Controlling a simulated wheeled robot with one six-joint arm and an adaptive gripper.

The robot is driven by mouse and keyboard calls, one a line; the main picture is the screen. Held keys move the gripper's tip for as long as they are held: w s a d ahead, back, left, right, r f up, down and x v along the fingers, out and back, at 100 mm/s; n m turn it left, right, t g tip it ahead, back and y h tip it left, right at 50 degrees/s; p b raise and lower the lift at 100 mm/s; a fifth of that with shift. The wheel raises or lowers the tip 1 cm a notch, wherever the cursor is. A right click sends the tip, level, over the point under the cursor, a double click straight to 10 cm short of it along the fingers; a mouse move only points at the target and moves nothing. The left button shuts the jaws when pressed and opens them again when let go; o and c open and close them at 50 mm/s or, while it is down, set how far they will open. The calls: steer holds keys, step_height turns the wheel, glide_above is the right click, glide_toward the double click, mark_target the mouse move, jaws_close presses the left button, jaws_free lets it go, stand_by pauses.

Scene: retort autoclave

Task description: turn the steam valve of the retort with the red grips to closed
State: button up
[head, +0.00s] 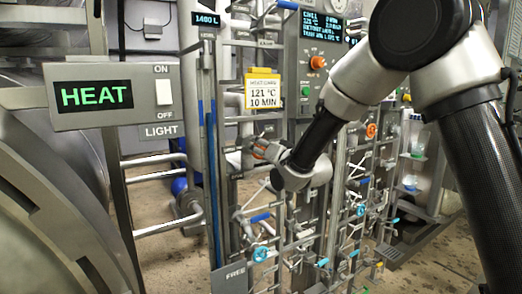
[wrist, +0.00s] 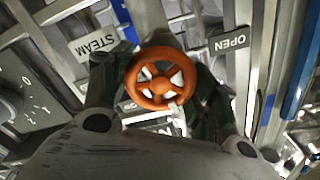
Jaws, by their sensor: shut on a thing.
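An orange-red handwheel with spokes (wrist: 155,88) sits in the middle of the wrist view. My gripper (wrist: 160,78) has one dark finger on each side of its rim and is shut on it. A STEAM label (wrist: 95,43) is to the wheel's left and an OPEN label (wrist: 230,41) to its right, both turned in this view. A further label behind the wheel is mostly hidden. In the head view my gripper (head: 263,150) reaches left to the pipework, and only a bit of orange shows at its fingers. Red grips on a retort are not clear in either view.
A HEAT panel (head: 115,94) with a switch stands at the left. A yellow-topped card (head: 262,90) reading 121 °C 10 MIN hangs above my gripper. Another orange wheel (head: 371,131) and blue-handled valves (head: 260,254) sit among dense pipes, leaving little free room around my gripper.

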steer(key=m, duration=0.5)
steer(key=shift+f+m, duration=0.1)
steer(key=shift+m, duration=0.2)
steer(key=m, duration=0.9)
steer(key=shift+f+m, duration=0.1)
steer(key=shift+m, duration=2.6)
steer(key=shift+f, duration=0.1)
steer(key=o, duration=1)
steer(key=shift+o, duration=0.2)
